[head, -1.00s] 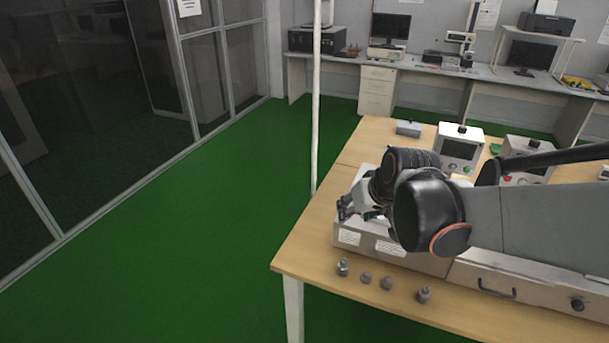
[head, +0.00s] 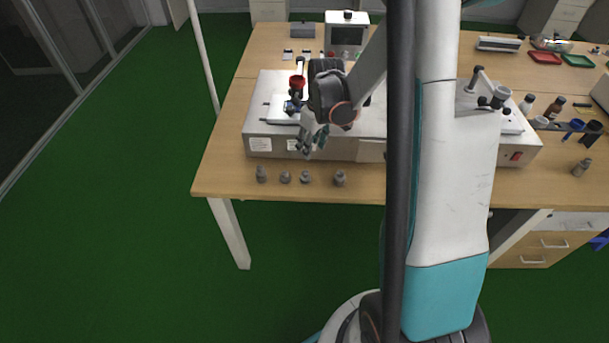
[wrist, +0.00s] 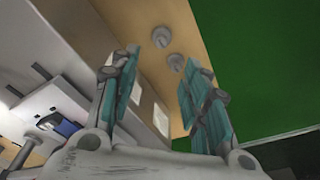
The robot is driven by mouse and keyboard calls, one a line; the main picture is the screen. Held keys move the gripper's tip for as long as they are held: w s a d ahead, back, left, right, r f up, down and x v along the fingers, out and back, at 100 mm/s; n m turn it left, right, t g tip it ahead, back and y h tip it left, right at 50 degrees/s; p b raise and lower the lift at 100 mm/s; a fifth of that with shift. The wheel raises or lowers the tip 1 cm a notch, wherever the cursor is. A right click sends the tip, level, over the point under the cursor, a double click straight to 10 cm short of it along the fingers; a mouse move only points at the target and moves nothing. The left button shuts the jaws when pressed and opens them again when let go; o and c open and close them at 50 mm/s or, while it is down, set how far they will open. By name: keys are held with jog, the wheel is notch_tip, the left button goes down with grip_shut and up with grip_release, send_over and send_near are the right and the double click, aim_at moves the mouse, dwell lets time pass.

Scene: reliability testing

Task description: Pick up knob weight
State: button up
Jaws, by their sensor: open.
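Several small grey metal knob weights stand in a row along the front edge of the wooden table: one at the left end (head: 261,174), two in the middle (head: 285,177) (head: 305,177), and one at the right end (head: 339,179). My gripper (head: 308,148) is open and empty, pointing down above and just behind the row, in front of the grey machine. In the wrist view, my gripper (wrist: 160,65) has its teal-padded fingers spread apart. Two round weights (wrist: 160,37) (wrist: 176,62) show beyond the fingertips, apart from them.
The long grey machine (head: 272,142) stands right behind the weights. The table's front edge (head: 230,194) is close to them, with green floor beyond. Bottles (head: 555,108) and another metal piece (head: 582,167) stand at the right. A thin white pole (head: 203,60) rises at the left.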

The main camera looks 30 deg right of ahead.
jog(key=b, duration=0.3)
send_over(306, 172)
jog(key=f, duration=0.8)
jog(key=shift+s+d+f, duration=0.2)
jog(key=shift+s+f, duration=0.05)
jog(key=shift+s, duration=0.1)
jog(key=shift+w+a+f+b, duration=0.15)
jog(key=shift+f+b, duration=0.2)
jog(key=shift+f, duration=0.55)
jog(key=shift+w+f+b, duration=0.1)
jog(key=shift+f+b, duration=0.3)
jog(key=shift+f, duration=0.5)
jog(key=shift+w+a+f+b, duration=0.15)
jog(key=shift+f+b, duration=0.2)
jog(key=shift+f, duration=0.55)
jog(key=shift+r, duration=0.1)
grip_shut()
